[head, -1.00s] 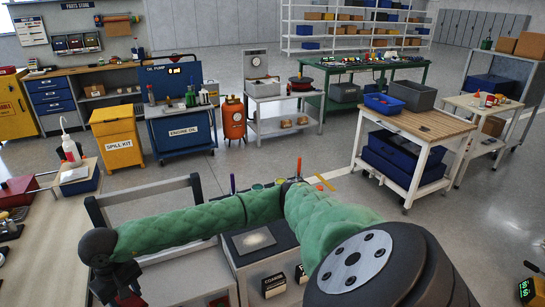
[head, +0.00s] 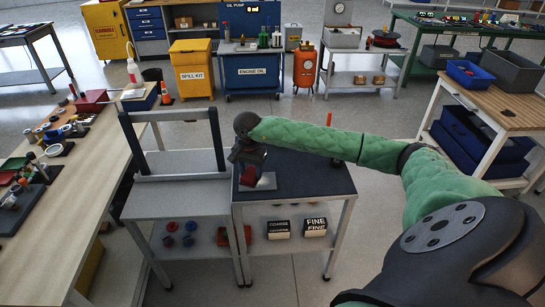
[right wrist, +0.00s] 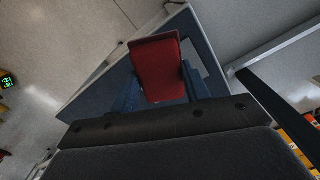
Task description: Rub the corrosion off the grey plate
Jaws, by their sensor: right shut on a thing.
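The grey plate (head: 268,181) lies on the dark top of a small bench (head: 315,180). Part of it is hidden by my right gripper and the block. In the right wrist view a pale strip of the plate (right wrist: 201,55) shows beside the block. My right gripper (head: 250,172) is shut on a red block (right wrist: 160,68), held between its two blue fingers. The block (head: 248,177) is at the plate's left part. I cannot tell whether it touches the plate. The corrosion cannot be made out. My left gripper is not in view.
Boxes marked COARSE (head: 278,229) and FINE (head: 314,227) sit on the bench's lower shelf. A grey frame (head: 178,150) stands up left of the bench. A long table (head: 85,190) with many small parts runs along the left. The bench top's right side is clear.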

